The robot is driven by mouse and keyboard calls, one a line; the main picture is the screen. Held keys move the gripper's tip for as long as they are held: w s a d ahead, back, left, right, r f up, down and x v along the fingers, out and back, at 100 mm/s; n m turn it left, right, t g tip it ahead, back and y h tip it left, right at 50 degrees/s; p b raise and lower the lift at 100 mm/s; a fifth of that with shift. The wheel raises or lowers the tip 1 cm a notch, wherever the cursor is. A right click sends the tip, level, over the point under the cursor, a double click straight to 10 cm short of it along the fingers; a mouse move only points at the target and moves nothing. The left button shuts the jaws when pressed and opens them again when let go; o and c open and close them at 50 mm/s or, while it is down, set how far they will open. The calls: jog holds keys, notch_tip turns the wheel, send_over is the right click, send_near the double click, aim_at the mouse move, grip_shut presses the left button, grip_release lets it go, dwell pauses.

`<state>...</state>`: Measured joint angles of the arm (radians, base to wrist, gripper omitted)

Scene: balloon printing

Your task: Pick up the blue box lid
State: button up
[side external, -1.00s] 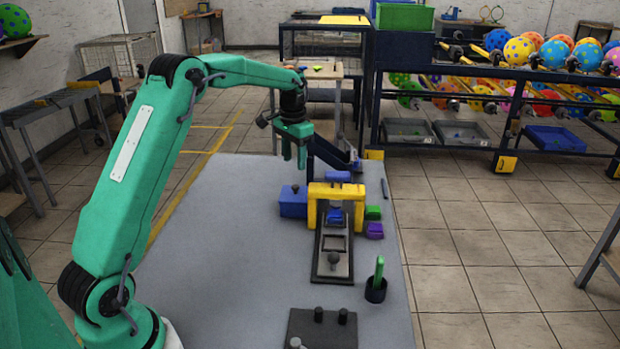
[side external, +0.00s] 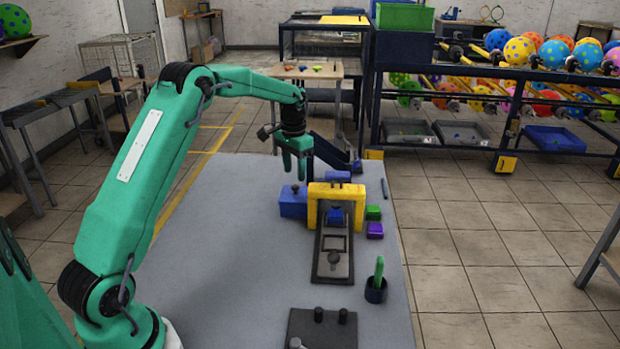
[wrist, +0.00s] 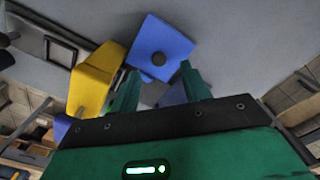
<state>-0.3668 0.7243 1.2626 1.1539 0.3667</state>
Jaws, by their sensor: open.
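The blue box (side external: 292,207) stands on the grey table, left of the yellow frame. Its blue lid has a small dark knob (side external: 295,188) on top. In the wrist view the blue lid (wrist: 158,32) is at the top centre, with the dark knob (wrist: 159,58) near its lower edge. My gripper (side external: 294,173) is open and empty, pointing down just above the box. In the wrist view my gripper (wrist: 158,70) has one finger on each side of the knob's line. I cannot tell the exact gap between fingertips and knob.
The yellow frame (side external: 336,192) stands close to the box's right, over a dark track. Small green (side external: 373,212) and purple (side external: 375,230) blocks lie right of it. A dark cup (side external: 376,291) holding a green stick is nearer. The table's left side is clear.

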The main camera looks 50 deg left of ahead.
aim_at(295, 186)
jog(key=shift+f, duration=2.5)
grip_shut()
jog(key=shift+r, duration=0.1)
notch_tip(295, 186, up, 10)
